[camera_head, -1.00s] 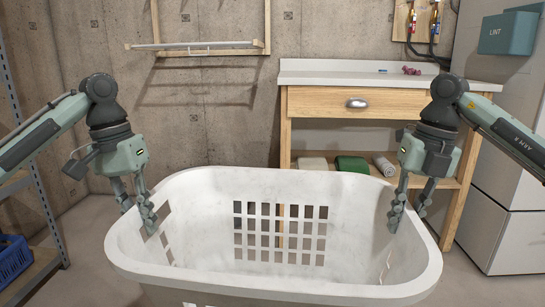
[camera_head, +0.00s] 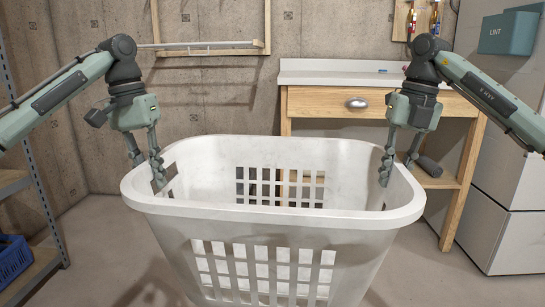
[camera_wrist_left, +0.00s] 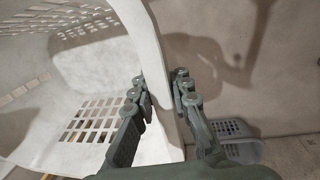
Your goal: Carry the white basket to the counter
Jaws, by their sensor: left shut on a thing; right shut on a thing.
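The white basket (camera_head: 270,224) is held up between my two grippers in the head view, in front of the counter (camera_head: 335,72). It looks empty and level. My left gripper (camera_head: 146,161) is shut on its left rim, one finger inside and one outside. The left wrist view shows the fingers (camera_wrist_left: 162,95) on both sides of the basket wall (camera_wrist_left: 160,60). My right gripper (camera_head: 397,168) is shut on the right rim in the same way. The basket hides the lower shelf of the counter and some floor.
A metal shelf unit with a blue crate (camera_head: 12,258) stands at the left. A white cabinet (camera_head: 500,180) with a teal box marked LINT (camera_head: 507,33) stands at the right. A wooden wall rack (camera_head: 208,47) hangs on the concrete wall. The counter's visible top is mostly clear.

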